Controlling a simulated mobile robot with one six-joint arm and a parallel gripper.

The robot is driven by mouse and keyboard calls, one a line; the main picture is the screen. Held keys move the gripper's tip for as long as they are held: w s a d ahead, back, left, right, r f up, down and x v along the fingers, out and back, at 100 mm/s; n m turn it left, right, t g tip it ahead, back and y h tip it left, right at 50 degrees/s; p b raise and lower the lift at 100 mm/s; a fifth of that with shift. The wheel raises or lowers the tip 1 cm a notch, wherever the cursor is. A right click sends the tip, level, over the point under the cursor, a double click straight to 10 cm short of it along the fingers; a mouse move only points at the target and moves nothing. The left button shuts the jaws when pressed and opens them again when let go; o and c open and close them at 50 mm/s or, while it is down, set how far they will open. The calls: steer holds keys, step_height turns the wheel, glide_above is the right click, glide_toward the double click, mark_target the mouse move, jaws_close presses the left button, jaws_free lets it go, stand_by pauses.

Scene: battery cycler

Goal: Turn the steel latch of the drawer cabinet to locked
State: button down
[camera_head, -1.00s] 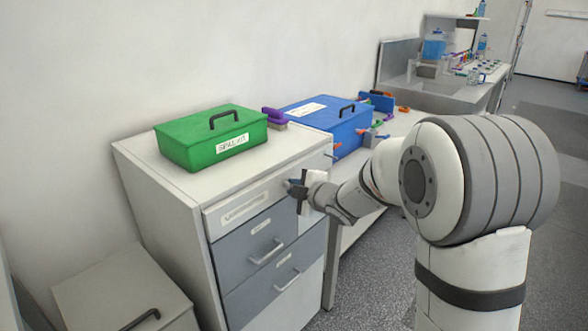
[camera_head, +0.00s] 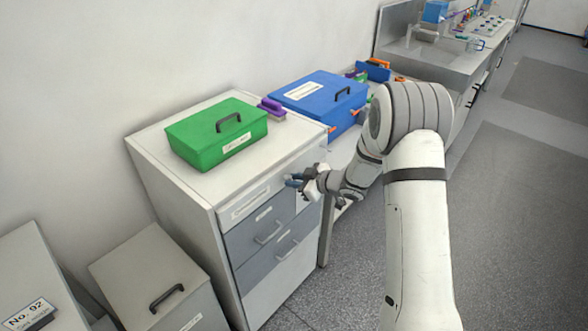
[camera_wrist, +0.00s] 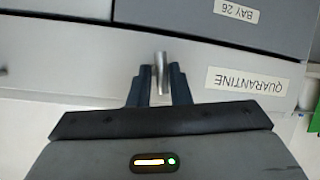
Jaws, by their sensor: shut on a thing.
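The drawer cabinet (camera_head: 178,212) stands in the middle of the head view, with a pale top panel and grey drawers below. The steel latch (camera_wrist: 162,66) shows in the wrist view as a short metal bar, upright in the picture, on the pale panel beside the QUARANTINE label (camera_wrist: 247,81). My gripper (camera_wrist: 161,78) is shut on the latch, one dark finger on each side. In the head view my gripper (camera_head: 296,182) is at the upper right of the cabinet front and hides the latch.
A green box (camera_head: 205,140) sits on the cabinet top with a purple-handled brush (camera_head: 271,107) behind it. A blue box (camera_head: 310,92) stands on the bench to the right. A grey lidded bin (camera_head: 130,265) stands at the cabinet's left. The floor at right is open.

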steer(key=shift+s+f+m+g+y+p, duration=0.1)
steer(key=shift+f+m+g+y+p, duration=0.25)
steer(key=shift+m+p, duration=0.5)
steer(key=shift+r+g, duration=0.1)
steer(key=shift+g, duration=0.15)
steer(key=c, duration=1.5)
jaws_free()
steer(key=shift+r, duration=0.1)
steer(key=shift+p, duration=0.3)
steer(key=b+v, duration=0.1)
steer(key=v, duration=0.6)
steer(key=shift+s+d+r+b, duration=0.1)
steer(key=shift+d+b, duration=0.25)
steer(key=shift+b, duration=0.05)
